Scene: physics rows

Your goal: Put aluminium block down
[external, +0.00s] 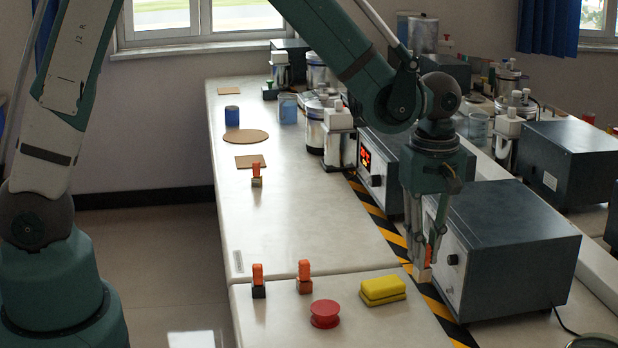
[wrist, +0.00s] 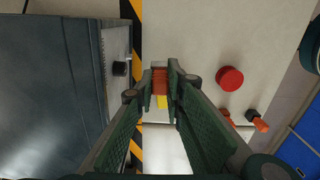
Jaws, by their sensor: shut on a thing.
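My gripper (external: 427,250) is shut on the orange grip of a small pale metal block (external: 421,273), which looks like the aluminium block. The block hangs upright below the fingers, in front of the grey instrument and by the striped tape. I cannot tell whether its underside touches the surface. In the wrist view my gripper (wrist: 160,83) has the orange grip between its fingertips; the metal part is mostly hidden there.
A yellow sponge (external: 383,291), a red disc (external: 325,314), a reddish-brown block (external: 304,285) and a dark block (external: 258,290) stand at the front. A brassy block (external: 257,182) stands farther back near a square cork mat (external: 250,161). The instrument (external: 510,245) is close on the right. The middle table is clear.

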